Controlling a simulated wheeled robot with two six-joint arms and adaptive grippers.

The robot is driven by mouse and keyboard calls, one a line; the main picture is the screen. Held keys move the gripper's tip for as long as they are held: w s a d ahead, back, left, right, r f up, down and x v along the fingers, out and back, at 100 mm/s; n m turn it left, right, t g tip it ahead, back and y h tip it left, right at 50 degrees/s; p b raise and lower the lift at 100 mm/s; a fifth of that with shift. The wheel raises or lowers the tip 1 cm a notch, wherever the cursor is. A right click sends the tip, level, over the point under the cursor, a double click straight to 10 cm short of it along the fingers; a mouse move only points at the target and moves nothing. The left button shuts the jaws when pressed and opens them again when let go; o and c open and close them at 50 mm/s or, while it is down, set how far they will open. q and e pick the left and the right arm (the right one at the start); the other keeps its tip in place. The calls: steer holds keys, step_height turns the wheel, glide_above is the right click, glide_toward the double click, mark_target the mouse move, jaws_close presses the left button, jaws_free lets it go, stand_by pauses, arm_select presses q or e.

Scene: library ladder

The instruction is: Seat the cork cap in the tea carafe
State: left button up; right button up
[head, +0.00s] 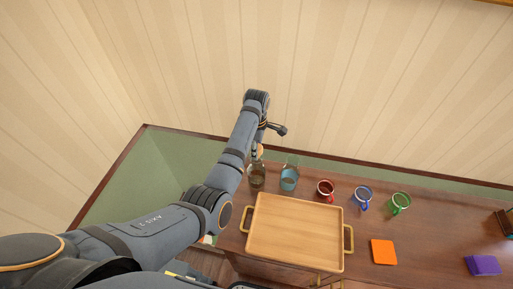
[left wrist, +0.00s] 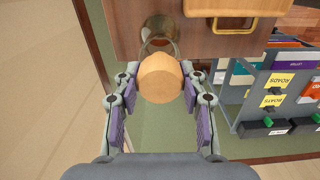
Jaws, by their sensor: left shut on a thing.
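The cork cap (left wrist: 160,78) is a round light-tan piece between the purple-padded fingers of my left gripper (left wrist: 160,100). In the head view the left gripper (head: 258,151) is at the table's back left, above the tea carafe (head: 257,180), a clear vessel with brownish content. In the left wrist view the carafe (left wrist: 161,28) shows just past the cap, and the cap overlaps part of its rim. The cap looks apart from the carafe, but I cannot tell the height of the gap. My right gripper is not in view.
A carafe with blue liquid (head: 289,179) stands close right of the tea carafe. Red (head: 325,188), blue (head: 362,196) and green (head: 400,202) mugs follow. A wooden tray (head: 294,236) lies in front. A cart with labelled bins (left wrist: 275,90) shows in the left wrist view.

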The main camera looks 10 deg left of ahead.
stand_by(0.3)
arm_select(q)
steer(key=shift+p, duration=0.45)
stand_by(0.4)
steer(key=shift+f+b, duration=0.55)
steer(key=shift+f, duration=1)
steer(key=o, duration=1)
steer(key=shift+c, duration=0.2)
steer(key=shift+r, duration=0.25)
step_height(320, 180, up, 12)
steer(key=shift+f, duration=0.25)
